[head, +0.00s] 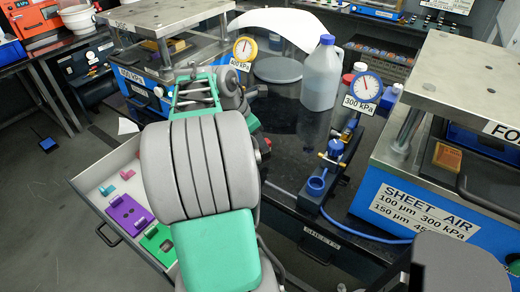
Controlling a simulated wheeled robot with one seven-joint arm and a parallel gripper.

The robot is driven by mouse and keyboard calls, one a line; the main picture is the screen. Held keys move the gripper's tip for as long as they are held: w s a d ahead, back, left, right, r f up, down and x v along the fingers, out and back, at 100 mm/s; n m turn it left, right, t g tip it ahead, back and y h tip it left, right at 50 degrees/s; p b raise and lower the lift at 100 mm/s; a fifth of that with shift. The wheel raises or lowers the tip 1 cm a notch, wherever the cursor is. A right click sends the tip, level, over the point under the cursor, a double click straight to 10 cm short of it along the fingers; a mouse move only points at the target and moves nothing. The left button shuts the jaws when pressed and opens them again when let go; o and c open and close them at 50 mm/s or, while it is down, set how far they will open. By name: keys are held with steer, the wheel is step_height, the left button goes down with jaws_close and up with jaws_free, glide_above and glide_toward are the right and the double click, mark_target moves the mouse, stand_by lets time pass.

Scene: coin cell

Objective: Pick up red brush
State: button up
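I cannot make out a red brush anywhere in the head view. My grey and green arm fills the middle of the picture and hides part of the bench and the open drawer. No gripper fingers can be made out; the end of my arm is hidden behind its own links. The open drawer (90,186) at lower left holds a purple block (128,215), a green block (158,241) and small pink and teal pieces (127,174). Its right part is hidden by my arm.
A grey bottle with a blue cap (321,75) and a 300 kPa gauge (365,90) stand on the black bench. Blue presses with metal plates stand at left (137,86) and right (388,203). A small blue object (47,144) lies on the floor.

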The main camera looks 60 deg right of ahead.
steer(key=x, duration=0.3)
steer(key=shift+d+f, duration=0.1)
steer(key=shift+f, duration=0.2)
steer(key=shift+w, duration=0.1)
jaws_close()
